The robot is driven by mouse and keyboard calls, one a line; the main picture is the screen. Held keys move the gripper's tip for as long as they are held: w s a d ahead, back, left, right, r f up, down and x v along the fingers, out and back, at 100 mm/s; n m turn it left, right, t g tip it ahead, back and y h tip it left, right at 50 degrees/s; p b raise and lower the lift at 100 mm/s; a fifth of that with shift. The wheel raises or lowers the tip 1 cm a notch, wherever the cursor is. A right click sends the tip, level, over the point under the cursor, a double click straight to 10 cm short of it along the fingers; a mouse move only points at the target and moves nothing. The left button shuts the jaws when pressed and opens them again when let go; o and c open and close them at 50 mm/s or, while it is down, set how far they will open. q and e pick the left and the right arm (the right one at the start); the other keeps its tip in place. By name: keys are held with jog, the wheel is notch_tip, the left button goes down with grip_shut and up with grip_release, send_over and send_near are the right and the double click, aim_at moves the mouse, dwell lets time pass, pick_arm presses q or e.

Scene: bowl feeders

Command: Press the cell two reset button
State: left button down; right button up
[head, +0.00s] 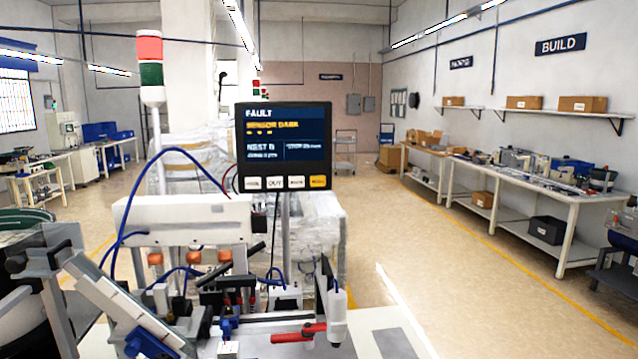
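A black control panel (284,113) on a post stands near the centre of the head view. Its screen (287,133) reads FAULT, with an amber line that looks like SENSOR DARK and smaller text below. A row of buttons runs under the screen: several pale ones (275,183) and a yellow one (318,182) at the right end. The button labels are too small to read surely, and I cannot tell which is the cell two reset. Neither of my grippers shows in this view.
A feeder machine with a white housing (180,215), blue hoses and a red-handled clamp (292,334) fills the near foreground. A red and green signal tower (150,70) rises behind it. A long workbench (560,185) lines the right wall. The floor between is clear.

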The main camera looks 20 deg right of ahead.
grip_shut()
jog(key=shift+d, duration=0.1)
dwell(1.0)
